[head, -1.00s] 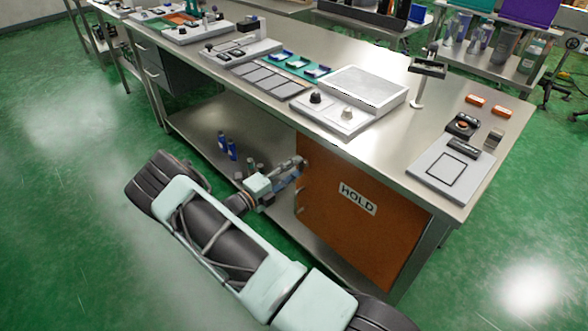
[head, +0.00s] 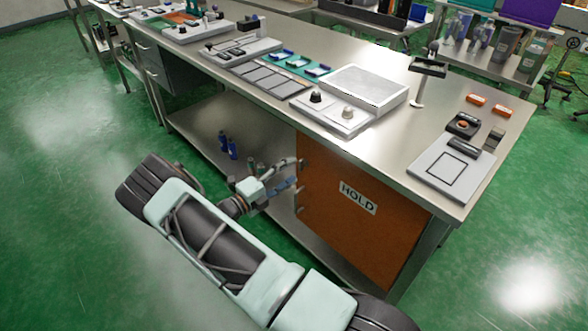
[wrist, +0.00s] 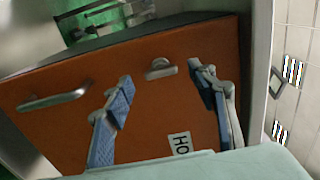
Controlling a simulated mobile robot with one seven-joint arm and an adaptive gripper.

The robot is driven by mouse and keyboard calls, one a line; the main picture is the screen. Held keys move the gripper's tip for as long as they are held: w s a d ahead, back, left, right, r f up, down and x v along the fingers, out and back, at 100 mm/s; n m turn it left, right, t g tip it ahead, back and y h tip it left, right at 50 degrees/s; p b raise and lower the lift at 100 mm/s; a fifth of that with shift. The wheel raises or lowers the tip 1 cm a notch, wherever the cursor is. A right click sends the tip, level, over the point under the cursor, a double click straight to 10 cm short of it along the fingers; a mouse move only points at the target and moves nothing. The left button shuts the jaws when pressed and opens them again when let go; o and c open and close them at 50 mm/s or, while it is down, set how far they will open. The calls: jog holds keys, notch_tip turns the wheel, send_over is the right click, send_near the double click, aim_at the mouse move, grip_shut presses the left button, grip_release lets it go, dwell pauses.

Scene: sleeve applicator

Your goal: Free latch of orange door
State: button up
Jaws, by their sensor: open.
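The orange door (head: 335,222) is under the bench, with a white HOLD label (head: 358,199). It looks closed in the head view. In the wrist view the door (wrist: 75,68) fills the middle, with a small metal latch (wrist: 160,69) near its edge and a longer bar handle (wrist: 55,98) to the left. My gripper (head: 291,175) is beside the door's left edge. Its blue-padded fingers (wrist: 160,84) are spread apart and empty, one either side of the latch in the picture. I see no contact with the latch.
The steel bench top (head: 365,145) overhangs the door. An open lower shelf (head: 200,128) lies left of the door, with blue bottles (head: 228,146) on it. The green floor in front is clear apart from my own base and arm.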

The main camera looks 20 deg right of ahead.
jog(key=v, duration=0.9)
jog(key=shift+a, duration=0.15)
jog(key=shift+s+r, duration=0.1)
